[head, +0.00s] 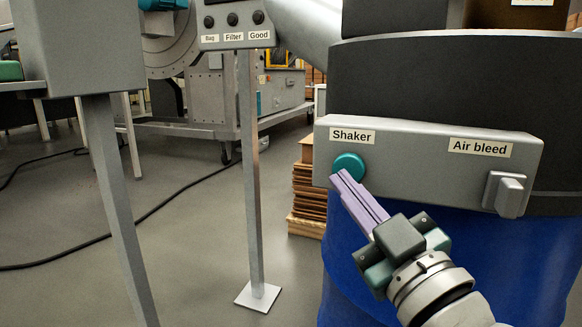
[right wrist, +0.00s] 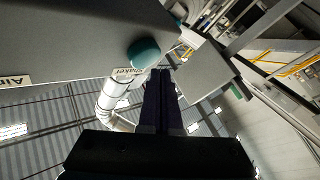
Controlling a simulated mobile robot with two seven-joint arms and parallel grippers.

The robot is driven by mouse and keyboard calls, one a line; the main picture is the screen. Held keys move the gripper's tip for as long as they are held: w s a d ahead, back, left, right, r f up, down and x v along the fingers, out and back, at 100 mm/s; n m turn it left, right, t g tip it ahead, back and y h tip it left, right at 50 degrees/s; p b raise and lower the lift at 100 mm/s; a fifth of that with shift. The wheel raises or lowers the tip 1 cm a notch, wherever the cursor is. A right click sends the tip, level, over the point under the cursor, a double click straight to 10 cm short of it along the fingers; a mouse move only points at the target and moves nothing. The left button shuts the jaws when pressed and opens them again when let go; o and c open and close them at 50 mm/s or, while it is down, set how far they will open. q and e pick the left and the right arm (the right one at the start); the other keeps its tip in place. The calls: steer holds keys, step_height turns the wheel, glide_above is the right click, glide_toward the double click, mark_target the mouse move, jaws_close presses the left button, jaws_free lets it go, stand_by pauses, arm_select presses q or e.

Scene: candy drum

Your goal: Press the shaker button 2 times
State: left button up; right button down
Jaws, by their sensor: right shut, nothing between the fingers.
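The shaker button (head: 349,166) is a round teal knob on a grey panel (head: 420,165), under the label "Shaker". It also shows in the right wrist view (right wrist: 144,53), just above and left of the fingertips. My right gripper (head: 338,175) is shut and empty, with its purple fingers pointing up and left. Its fingertips overlap the button's lower left edge in the head view. In the right wrist view the fingertips (right wrist: 160,72) lie close below the button. I cannot tell whether they touch it. My left gripper is not in view.
An "Air bleed" switch (head: 505,193) sits at the panel's right end. The panel is fixed to a dark drum above a blue lower part (head: 350,262). A post with a small panel (head: 235,25) stands left. Stacked boards (head: 307,200) lie behind. Floor between is open, with a black cable.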

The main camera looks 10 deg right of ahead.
steer(key=shift+s+a+p, duration=0.5)
steer(key=shift+s+a, duration=0.2)
steer(key=shift+s, duration=0.35)
steer(key=shift+s+a+p, duration=0.45)
steer(key=shift+s+a, duration=0.2)
steer(key=shift+s, duration=0.35)
stand_by(1.0)
steer(key=s+m, duration=0.1)
steer(key=m, duration=0.4)
steer(key=s+a+m+p, duration=0.1)
steer(key=m, duration=0.5)
steer(key=s+a+m+g+p, duration=0.1)
steer(key=m, duration=0.5)
steer(key=shift+s+r, duration=0.15)
steer(key=shift+r, duration=0.2)
